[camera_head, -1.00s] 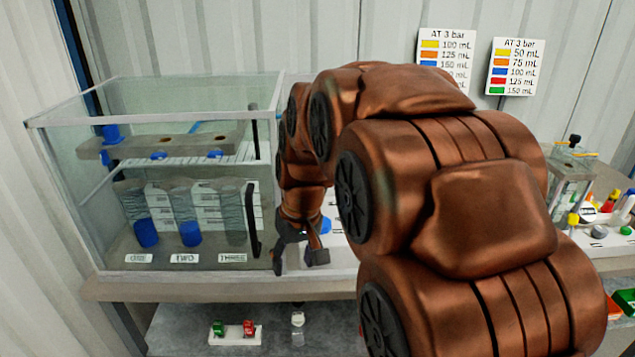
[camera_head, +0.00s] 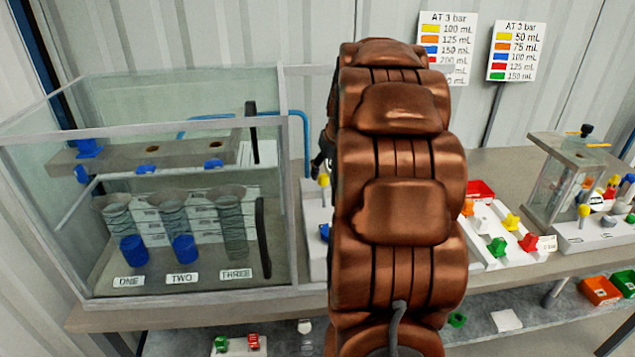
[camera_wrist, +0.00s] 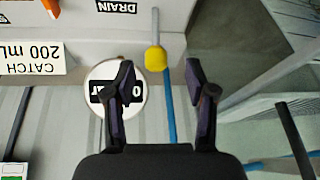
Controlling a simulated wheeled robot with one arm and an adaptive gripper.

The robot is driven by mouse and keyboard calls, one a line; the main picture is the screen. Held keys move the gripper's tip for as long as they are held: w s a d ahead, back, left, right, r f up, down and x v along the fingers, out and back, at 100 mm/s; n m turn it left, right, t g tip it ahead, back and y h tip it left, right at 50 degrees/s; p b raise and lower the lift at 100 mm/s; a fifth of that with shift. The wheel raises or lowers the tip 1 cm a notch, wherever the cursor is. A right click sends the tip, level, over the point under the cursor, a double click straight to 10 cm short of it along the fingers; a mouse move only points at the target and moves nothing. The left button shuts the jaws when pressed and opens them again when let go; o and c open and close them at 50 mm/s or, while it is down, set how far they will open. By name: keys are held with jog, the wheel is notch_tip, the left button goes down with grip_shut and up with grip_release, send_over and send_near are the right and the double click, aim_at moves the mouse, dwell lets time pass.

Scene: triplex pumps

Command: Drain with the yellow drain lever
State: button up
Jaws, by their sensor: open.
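The yellow drain lever (camera_wrist: 156,58) shows in the wrist view as a round yellow knob on a thin grey rod. A DRAIN label (camera_wrist: 116,6) is beside it on a pale housing. My gripper (camera_wrist: 160,78) is open and empty. The knob appears between the lines of its two fingers, just beyond the tips, and I see no contact. In the head view a yellow knob (camera_head: 324,180) shows on a white housing (camera_head: 316,240), just left of my arm. My arm hides most of the gripper there.
A blue tube (camera_wrist: 169,105) runs close to the knob. A white round piece (camera_wrist: 118,90) is near the left finger. A tray of coloured parts (camera_head: 490,238) and a small glass box (camera_head: 556,180) are at right.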

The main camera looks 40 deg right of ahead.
aim_at(325, 186)
jog(key=x, duration=0.2)
jog(key=p+x, duration=0.1)
jog(key=x, duration=0.2)
jog(key=p+x, duration=0.1)
jog(key=x, duration=0.1)
jog(key=shift+s+d+f, duration=0.2)
jog(key=shift+d+f, duration=0.05)
jog(key=shift+f, duration=0.05)
grip_shut()
dwell(0.4)
